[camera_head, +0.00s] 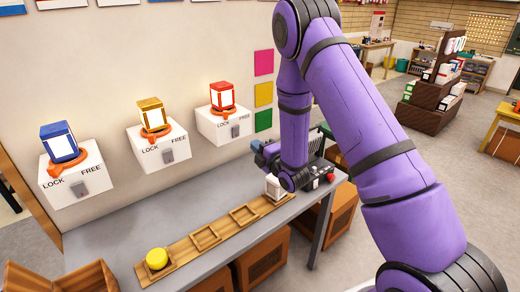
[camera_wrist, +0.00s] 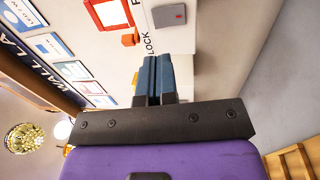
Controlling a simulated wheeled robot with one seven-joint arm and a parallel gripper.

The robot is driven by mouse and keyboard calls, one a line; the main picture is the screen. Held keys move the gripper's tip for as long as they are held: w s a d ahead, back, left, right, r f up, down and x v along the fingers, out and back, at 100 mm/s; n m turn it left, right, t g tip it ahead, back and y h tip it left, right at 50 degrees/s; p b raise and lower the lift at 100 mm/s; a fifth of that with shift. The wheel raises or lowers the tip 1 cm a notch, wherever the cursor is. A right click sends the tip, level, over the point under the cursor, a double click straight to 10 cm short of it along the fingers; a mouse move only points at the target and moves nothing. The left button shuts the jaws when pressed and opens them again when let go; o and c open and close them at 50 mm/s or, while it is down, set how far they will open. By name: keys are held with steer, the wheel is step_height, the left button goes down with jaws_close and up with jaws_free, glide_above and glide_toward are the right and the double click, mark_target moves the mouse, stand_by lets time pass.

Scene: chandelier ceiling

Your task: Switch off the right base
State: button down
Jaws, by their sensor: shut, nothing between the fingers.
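The right base (camera_head: 224,126) is a white wall box marked LOCK and FREE, with a red-framed lantern (camera_head: 222,96) on top and an orange clamp around the lantern's foot. Its grey switch (camera_head: 235,132) is on the front face. In the wrist view the switch (camera_wrist: 170,14), the word LOCK, an orange clamp part (camera_wrist: 130,39) and the red-framed lantern (camera_wrist: 112,12) show at the top. My gripper (camera_head: 257,147) is below and right of this base, over the table. Its blue fingers (camera_wrist: 152,62) are together and empty, pointing toward the box; contact cannot be told.
The middle base (camera_head: 159,145) with a gold lantern and the left base (camera_head: 77,180) with a blue lantern hang left along the wall. On the table (camera_head: 110,232) a wooden slotted rack (camera_head: 188,250) holds a yellow round object (camera_head: 156,259) and a white block (camera_head: 273,187).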

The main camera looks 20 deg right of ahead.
mark_target(237, 129)
steer(key=x, duration=0.9)
steer(key=shift+w, duration=0.35)
steer(key=shift+w+a+r, duration=0.15)
